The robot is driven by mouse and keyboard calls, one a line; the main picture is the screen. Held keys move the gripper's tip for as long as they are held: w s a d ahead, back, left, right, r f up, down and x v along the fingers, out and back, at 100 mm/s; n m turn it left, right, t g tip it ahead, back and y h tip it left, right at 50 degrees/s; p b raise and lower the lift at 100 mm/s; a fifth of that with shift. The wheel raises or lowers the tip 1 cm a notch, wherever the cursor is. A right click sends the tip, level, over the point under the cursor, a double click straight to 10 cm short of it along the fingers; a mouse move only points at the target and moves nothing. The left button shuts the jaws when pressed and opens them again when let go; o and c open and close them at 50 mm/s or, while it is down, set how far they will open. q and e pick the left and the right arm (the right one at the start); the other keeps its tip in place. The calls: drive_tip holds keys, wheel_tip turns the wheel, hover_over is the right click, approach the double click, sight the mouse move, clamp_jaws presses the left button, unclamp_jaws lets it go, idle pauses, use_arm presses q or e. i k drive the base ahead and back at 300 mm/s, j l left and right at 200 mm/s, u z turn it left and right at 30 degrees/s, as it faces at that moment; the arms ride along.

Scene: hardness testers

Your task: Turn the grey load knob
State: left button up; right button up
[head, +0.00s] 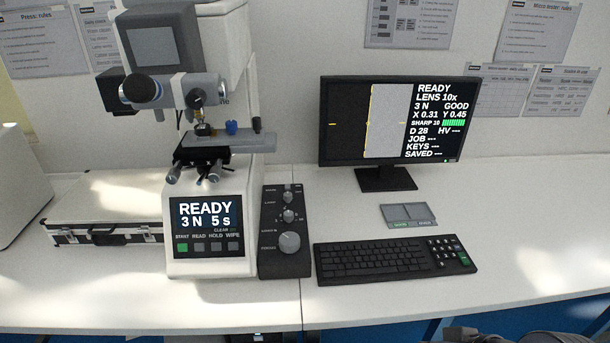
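A hardness tester (215,230) stands left of centre; its screen (205,215) reads READY, 3 N, 5 s. A dark control box (270,262) stands against its right side. The box's labels are too small to read surely. A round dark grey knob (195,98) also sits on the tester's head. I cannot tell surely which is the load knob.
A monitor (385,177) shows READY, LENS 10x, 3 N, GOOD. A keyboard (390,260) lies right of the box, with a small grey pad (409,213) behind it. A silver case (105,215) lies left. The front of the white table (400,305) is clear.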

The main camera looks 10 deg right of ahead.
sight(288, 215)
drive_tip(key=i+j+u, duration=0.2)
drive_tip(key=u, duration=0.25)
drive_tip(key=i+u, duration=0.45)
